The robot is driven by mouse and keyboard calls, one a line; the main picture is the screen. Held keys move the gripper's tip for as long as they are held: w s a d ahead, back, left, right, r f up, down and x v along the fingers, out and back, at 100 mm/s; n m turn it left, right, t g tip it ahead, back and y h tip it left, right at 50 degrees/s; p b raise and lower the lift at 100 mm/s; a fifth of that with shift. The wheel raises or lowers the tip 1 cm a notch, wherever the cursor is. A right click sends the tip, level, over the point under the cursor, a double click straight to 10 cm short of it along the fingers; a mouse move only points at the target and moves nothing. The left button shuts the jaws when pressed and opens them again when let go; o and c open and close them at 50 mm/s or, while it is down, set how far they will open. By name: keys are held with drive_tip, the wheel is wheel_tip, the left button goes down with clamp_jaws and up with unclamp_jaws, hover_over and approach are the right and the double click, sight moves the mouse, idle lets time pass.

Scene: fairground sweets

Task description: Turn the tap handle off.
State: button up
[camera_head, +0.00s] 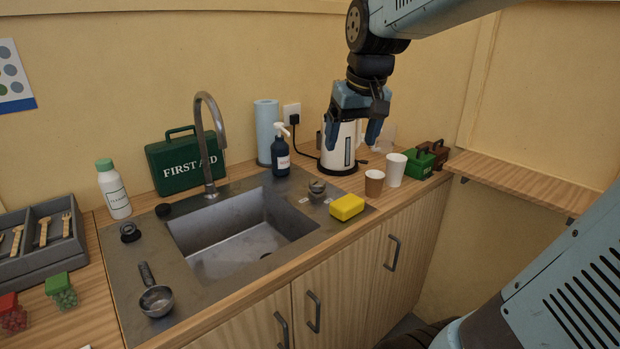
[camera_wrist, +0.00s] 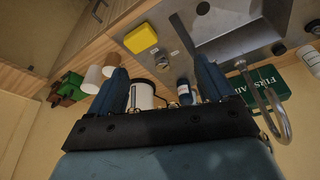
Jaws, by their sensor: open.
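A curved grey tap spout (camera_head: 212,140) rises at the back of the steel sink (camera_head: 180,250); it also shows in the wrist view (camera_wrist: 268,98). No water stream is clear. A grey knob (camera_head: 317,188), which looks like the tap handle, stands on the sink's right deck beside small pale labels. It shows ahead of my gripper in the wrist view (camera_wrist: 162,61); its setting is too small to tell. My gripper (camera_head: 352,132) is open and empty, pointing down above and behind the knob, in front of the kettle. Its fingers frame the wrist view (camera_wrist: 160,85).
A yellow sponge (camera_head: 347,207), brown cup (camera_head: 374,183) and white cup (camera_head: 396,169) stand right of the knob. A dark soap bottle (camera_head: 281,158) and white kettle (camera_head: 331,160) stand behind. A green first aid box (camera_head: 170,166) is behind the spout.

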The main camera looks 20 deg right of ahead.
drive_tip(key=w+f+g, duration=0.2)
drive_tip(key=w, duration=1)
drive_tip(key=n+g, duration=0.1)
drive_tip(key=g, duration=0.1)
hover_over(317, 181)
wheel_tip(317, 181, down, 8)
wheel_tip(317, 181, down, 13)
drive_tip(key=shift+s+f, duration=0.1)
drive_tip(key=shift+c, duration=0.5)
drive_tip(key=c, duration=1)
drive_tip(key=shift+o, duration=0.2)
drive_tip(key=shift+m, duration=1.6)
drive_tip(key=o, duration=1.1)
drive_tip(key=shift+c, duration=0.2)
